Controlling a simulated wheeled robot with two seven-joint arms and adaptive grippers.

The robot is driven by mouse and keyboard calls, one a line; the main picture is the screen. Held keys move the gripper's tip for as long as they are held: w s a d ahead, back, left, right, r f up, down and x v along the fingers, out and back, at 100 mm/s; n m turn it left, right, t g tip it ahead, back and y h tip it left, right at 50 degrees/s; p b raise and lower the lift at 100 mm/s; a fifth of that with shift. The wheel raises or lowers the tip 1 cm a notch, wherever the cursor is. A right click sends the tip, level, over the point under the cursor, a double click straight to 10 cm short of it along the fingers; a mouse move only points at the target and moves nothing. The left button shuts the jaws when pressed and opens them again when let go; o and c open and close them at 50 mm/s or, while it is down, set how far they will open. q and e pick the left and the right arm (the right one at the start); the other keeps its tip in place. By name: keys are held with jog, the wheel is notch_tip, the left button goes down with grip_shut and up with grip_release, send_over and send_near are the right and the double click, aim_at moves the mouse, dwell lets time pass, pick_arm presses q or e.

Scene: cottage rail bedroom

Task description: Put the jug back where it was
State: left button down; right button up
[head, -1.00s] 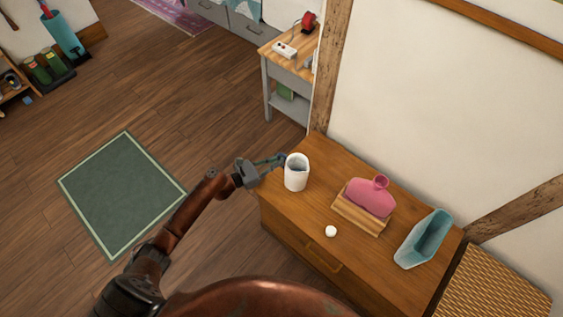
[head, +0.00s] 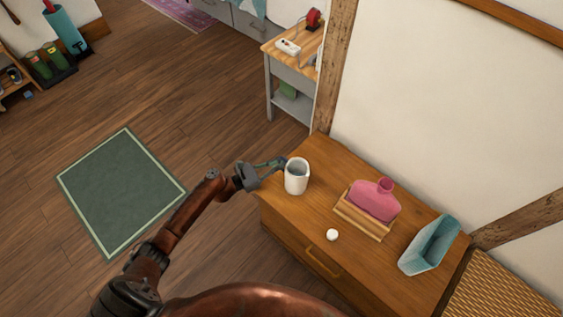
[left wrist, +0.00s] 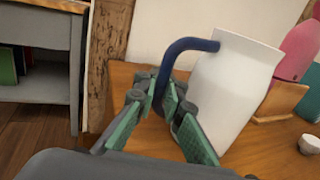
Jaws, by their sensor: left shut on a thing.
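The white jug (head: 296,178) with a dark blue handle is upright at the far left end of the wooden chest top. It also shows large in the left wrist view (left wrist: 232,92), leaning a little in that picture. My left gripper (head: 279,163) reaches it from the left. In the left wrist view its green fingers (left wrist: 162,108) are shut on the jug's blue handle (left wrist: 172,62). I cannot tell whether the jug's base touches the chest top. My right gripper is not in view.
The wooden chest (head: 285,212) also carries a pink bottle (head: 374,201) on a wooden stand (head: 360,220), a small white round thing (head: 332,235) and a teal container (head: 429,246). The wall is close behind. A grey side table (head: 290,75) stands beyond the post.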

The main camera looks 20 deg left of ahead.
pick_arm(q)
jog(key=shift+f, duration=0.1)
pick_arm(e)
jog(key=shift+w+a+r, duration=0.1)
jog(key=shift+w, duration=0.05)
pick_arm(q)
jog(key=c, duration=2.5)
grip_release()
jog(key=o, duration=0.5)
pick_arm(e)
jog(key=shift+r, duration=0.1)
pick_arm(q)
jog(key=shift+s+a, duration=0.25)
jog(key=shift+s, duration=0.05)
jog(key=p+v, duration=0.2)
jog(key=v, duration=0.9)
jog(key=shift+s+a+p, duration=0.1)
jog(key=shift+p, duration=0.25)
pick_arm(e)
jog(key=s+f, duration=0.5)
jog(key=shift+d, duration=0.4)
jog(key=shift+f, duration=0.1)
